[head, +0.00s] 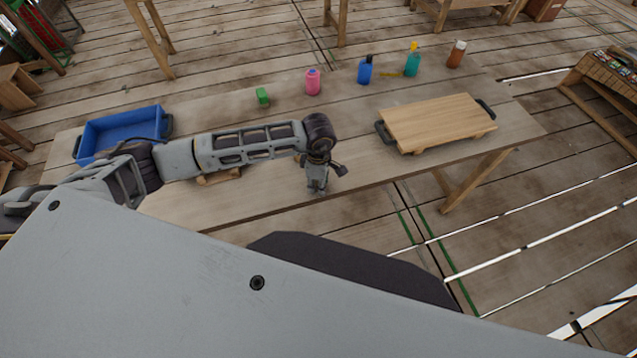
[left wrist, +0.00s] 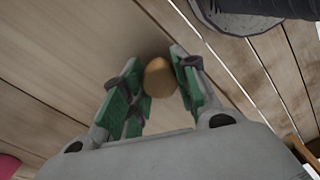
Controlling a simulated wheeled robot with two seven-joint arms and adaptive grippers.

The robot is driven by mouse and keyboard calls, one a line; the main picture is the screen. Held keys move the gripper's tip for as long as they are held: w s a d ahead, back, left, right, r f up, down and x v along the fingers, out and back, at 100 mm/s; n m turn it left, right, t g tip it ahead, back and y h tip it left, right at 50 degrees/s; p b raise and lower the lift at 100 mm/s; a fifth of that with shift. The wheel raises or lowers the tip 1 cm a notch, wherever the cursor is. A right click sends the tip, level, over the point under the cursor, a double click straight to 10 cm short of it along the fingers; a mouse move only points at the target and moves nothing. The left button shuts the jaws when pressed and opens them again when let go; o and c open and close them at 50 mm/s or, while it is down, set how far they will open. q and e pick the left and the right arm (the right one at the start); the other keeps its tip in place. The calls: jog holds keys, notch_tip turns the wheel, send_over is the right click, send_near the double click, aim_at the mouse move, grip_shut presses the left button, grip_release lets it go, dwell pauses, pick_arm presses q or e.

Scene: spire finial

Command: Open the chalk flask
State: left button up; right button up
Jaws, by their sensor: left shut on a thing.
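My left gripper (head: 317,188) is low over the near edge of the table. In the left wrist view its green-padded fingers (left wrist: 155,90) are shut on a small rounded orange-brown thing (left wrist: 160,77). Its lower part is hidden, and I cannot tell whether it is a stopper or part of a flask. No vessel is clearly labelled as the chalk flask. A pink bottle (head: 312,82), a blue bottle (head: 365,71), a teal bottle (head: 412,64) and a brown bottle (head: 456,54) stand upright along the far side. My right gripper is out of view.
A blue tray (head: 122,131) is at the left of the table (head: 250,199). A wooden board with dark handles (head: 437,120) lies at the right. A green block (head: 262,97) sits near the pink bottle. A light wooden piece (head: 219,177) is partly hidden under my left arm.

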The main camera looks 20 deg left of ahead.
pick_arm(q)
jog(key=shift+r+b, duration=0.65)
jog(key=shift+r, duration=4.15)
jog(key=shift+m, duration=0.3)
